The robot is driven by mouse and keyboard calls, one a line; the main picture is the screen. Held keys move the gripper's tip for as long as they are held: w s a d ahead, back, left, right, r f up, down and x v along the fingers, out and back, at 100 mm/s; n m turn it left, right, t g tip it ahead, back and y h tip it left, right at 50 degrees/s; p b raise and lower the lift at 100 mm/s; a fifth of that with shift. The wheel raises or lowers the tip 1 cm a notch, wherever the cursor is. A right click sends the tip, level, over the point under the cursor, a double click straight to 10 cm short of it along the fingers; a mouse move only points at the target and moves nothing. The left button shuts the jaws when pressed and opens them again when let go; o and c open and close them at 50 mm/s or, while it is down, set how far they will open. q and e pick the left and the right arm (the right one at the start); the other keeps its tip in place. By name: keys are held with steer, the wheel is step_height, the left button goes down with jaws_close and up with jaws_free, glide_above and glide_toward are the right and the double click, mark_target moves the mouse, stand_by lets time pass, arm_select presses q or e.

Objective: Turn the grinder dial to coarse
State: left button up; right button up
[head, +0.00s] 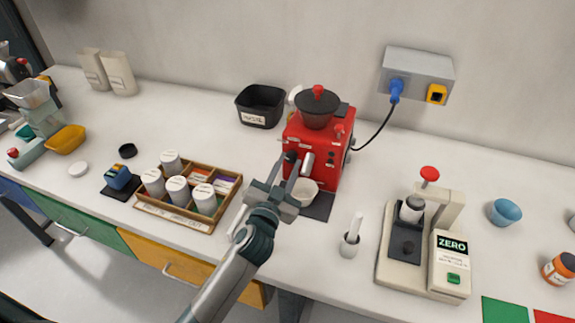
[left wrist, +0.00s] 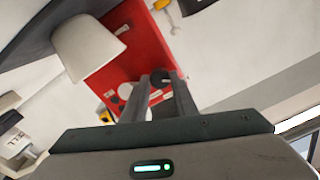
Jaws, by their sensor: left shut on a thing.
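The red grinder (head: 322,140) with a dark hopper stands on the counter against the wall. It also fills much of the left wrist view (left wrist: 135,50). My left gripper (head: 296,167) is at its front face. In the left wrist view its fingers (left wrist: 159,88) are closed around a small dark round part, which looks like the grinder dial (left wrist: 160,76). The fingers hide most of the dial, and its setting cannot be read. A cream cup (head: 302,192) sits at the grinder's front, just below the gripper. My right gripper is not in view.
A wooden tray (head: 172,217) with several white canisters is left of my arm. A white holder with a brush (head: 350,245) and a scale-like device marked ZERO (head: 449,265) stand to the right. A black bin (head: 261,105) is behind. A cable runs from the grinder to a wall socket box (head: 416,72).

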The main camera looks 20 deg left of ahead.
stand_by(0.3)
arm_select(q)
steer(key=o, duration=1.1)
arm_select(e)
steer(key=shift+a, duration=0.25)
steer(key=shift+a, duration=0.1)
arm_select(q)
steer(key=shift+s+f, duration=0.1)
steer(key=shift+f, duration=0.05)
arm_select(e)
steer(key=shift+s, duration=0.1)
